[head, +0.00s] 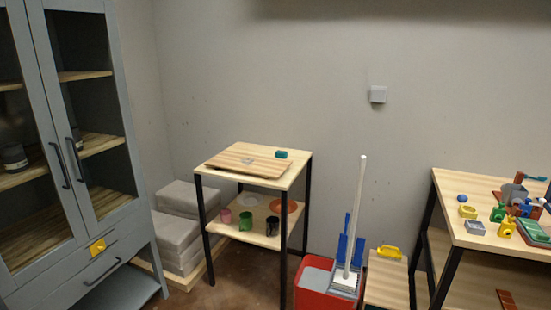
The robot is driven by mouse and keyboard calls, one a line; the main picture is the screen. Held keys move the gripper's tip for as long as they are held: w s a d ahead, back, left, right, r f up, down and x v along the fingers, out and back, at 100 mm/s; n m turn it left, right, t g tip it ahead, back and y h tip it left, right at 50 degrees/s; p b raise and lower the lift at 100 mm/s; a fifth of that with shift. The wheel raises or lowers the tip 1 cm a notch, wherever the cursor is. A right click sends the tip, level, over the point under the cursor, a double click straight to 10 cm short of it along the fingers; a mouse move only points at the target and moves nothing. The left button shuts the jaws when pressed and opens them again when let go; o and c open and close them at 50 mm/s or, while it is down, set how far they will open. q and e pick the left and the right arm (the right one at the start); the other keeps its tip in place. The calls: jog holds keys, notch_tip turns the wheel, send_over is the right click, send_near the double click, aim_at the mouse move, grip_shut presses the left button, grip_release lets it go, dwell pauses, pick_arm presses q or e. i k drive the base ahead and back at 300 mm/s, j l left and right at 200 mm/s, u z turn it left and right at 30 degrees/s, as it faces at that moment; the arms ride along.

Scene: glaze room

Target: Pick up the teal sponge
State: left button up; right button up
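A small teal sponge (281,154) lies on the top of a small wooden table with black legs (297,164). It sits near the table's back edge, just behind a wooden board (228,163). The sponge is clear of any gripper. Neither of my grippers is in view.
A small grey item (246,159) lies on the board. Cups and plates stand on the lower shelf (258,238). A red bucket (318,290) with a mop stands at right, beside a low stand with a yellow item (389,252). A grey cabinet (133,235) is at left, a cluttered table (455,200) at right.

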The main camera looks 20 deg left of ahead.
aim_at(278, 154)
jog(key=i+j+z, duration=0.15)
jog(key=i+j, duration=0.2)
jog(key=i+j+z, duration=0.1)
jog(key=i+j, duration=0.2)
jog(key=j, duration=0.15)
jog(key=i+j+z, duration=0.15)
jog(key=i+j, duration=0.15)
jog(key=i+j+z, duration=0.1)
jog(key=i+j, duration=0.2)
jog(key=j, duration=0.3)
jog(key=i+j+z, duration=0.15)
jog(key=j, duration=0.35)
jog(key=i+j+z, duration=0.15)
jog(key=i+j, duration=0.2)
jog(key=j, duration=0.15)
jog(key=i+j+z, duration=0.1)
jog(key=j, duration=0.45)
jog(key=i+j+z, duration=0.15)
jog(key=i+j, duration=0.15)
jog(key=j, duration=0.25)
